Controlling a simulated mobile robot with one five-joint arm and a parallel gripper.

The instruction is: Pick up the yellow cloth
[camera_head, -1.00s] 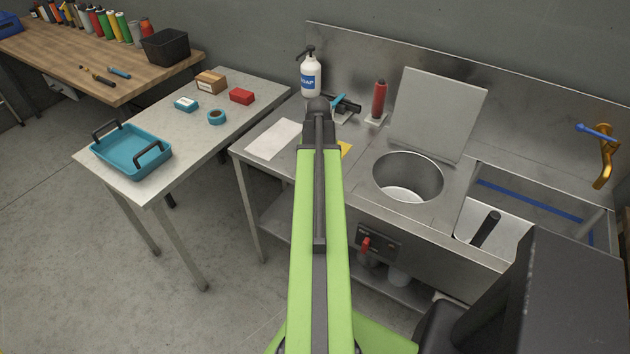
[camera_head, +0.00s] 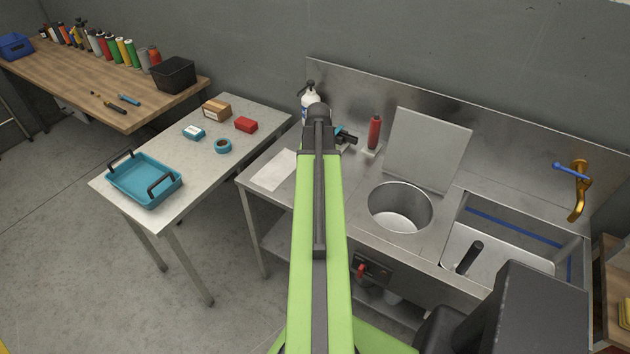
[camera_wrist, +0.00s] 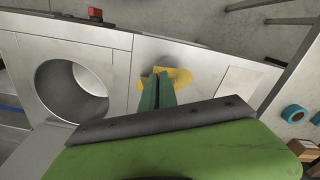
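The yellow cloth (camera_wrist: 181,77) lies in the wrist view over the steel counter, between the round basin and a pale rectangular sheet. It looks crumpled. My gripper (camera_wrist: 157,75) is at the cloth, its two green fingers close together over its left part. A little yellow shows at the fingertips; I cannot tell whether the fingers grip the cloth or only stand over it. In the head view my green arm hides both the cloth and the fingertips.
The round basin (camera_head: 400,208) and its raised lid (camera_head: 428,150) are right of my arm. A soap bottle (camera_head: 308,94) and red bottle (camera_head: 375,132) stand behind. The left table (camera_head: 190,172) holds a blue tray (camera_head: 113,185) and small boxes.

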